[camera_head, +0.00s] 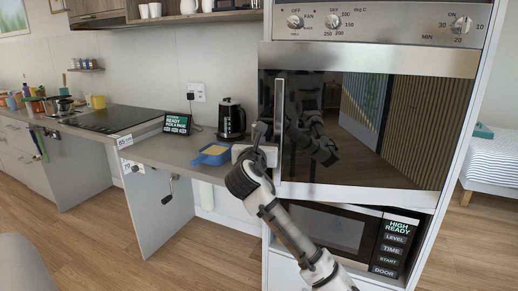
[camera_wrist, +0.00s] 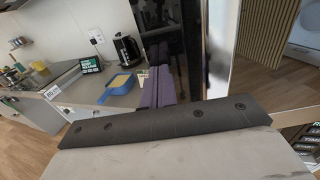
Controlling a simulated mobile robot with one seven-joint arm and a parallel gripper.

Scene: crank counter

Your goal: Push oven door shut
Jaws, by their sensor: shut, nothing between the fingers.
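The oven door (camera_head: 375,125) is a wide dark reflective panel in the tall unit in the head view, with an upright silver handle (camera_head: 279,125) near its left edge. I cannot tell from this view whether a gap is left at its edge. My gripper (camera_head: 262,132) is at the lower left of the door, just left of the handle. In the wrist view my gripper (camera_wrist: 155,80) shows as two fingers close together, shut and empty. A dark upright panel and a pale shiny edge stand beyond them. Contact with the door cannot be made out.
A microwave (camera_head: 340,232) sits below the oven, and oven knobs (camera_head: 295,21) are above. Left of my gripper, the counter (camera_head: 165,150) holds a blue tray with yellow contents (camera_head: 212,154), a black kettle (camera_head: 231,120) and a small display (camera_head: 177,124). Open wood floor lies at front left.

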